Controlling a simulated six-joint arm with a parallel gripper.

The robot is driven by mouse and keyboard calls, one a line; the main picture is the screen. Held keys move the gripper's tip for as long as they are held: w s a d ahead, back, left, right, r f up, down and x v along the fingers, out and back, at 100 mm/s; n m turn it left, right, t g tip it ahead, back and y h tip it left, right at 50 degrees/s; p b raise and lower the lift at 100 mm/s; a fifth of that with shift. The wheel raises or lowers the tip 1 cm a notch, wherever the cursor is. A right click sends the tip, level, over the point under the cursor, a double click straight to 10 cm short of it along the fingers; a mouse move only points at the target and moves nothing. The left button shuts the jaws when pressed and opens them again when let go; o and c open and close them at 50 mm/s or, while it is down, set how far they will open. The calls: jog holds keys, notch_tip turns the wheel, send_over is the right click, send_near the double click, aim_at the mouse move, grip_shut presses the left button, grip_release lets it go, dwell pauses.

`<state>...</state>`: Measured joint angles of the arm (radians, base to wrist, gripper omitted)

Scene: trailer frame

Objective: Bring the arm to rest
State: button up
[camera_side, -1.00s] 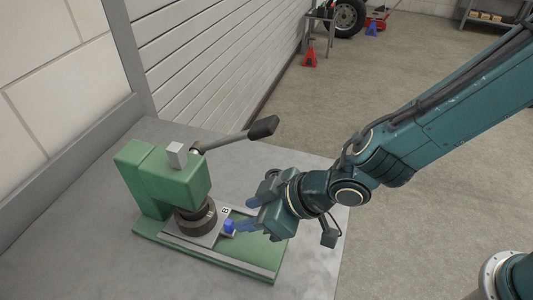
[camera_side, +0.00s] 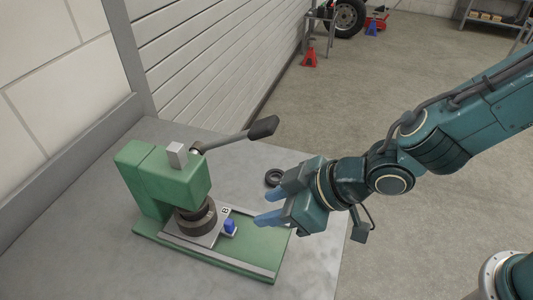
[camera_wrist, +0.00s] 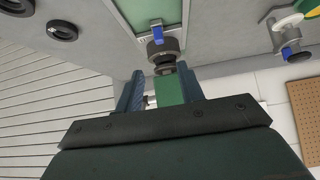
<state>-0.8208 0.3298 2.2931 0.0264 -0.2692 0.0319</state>
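My gripper (camera_side: 262,207) is open and empty, above the right end of the green press base. Its two blue fingers are apart in the wrist view (camera_wrist: 160,72). The green press (camera_side: 165,172) stands on the grey table, its lever (camera_side: 235,138) pointing right and up with a dark handle. A dark round part (camera_side: 196,217) sits under the press head on a grey plate (camera_side: 190,238). A small blue piece (camera_side: 230,226) is at the plate's right side, apart from the fingers. The blue piece also shows in the wrist view (camera_wrist: 157,33).
A black ring (camera_side: 273,178) lies on the table just behind my gripper. The wrist view shows black rings (camera_wrist: 62,30) at upper left and a grey flanged part with blue (camera_wrist: 290,52) at right.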

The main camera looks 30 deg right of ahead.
jog(key=shift+d, duration=0.1)
jog(key=d+r+m+h, duration=0.2)
jog(key=d+r, duration=0.3)
jog(key=d, duration=0.4)
jog(key=d+r+m+h, duration=0.15)
jog(key=d+r, duration=0.35)
jog(key=d, duration=0.5)
jog(key=s+d+r+m+h, duration=0.1)
jog(key=s+d+r+m, duration=0.1)
jog(key=s+d, duration=0.5)
jog(key=s+d+r+m+h, duration=0.2)
jog(key=s+d+m, duration=0.1)
jog(key=s+d, duration=0.4)
jog(key=shift+s+d+r+g, duration=0.25)
jog(key=shift+s+d+g, duration=0.1)
jog(key=shift+g, duration=0.05)
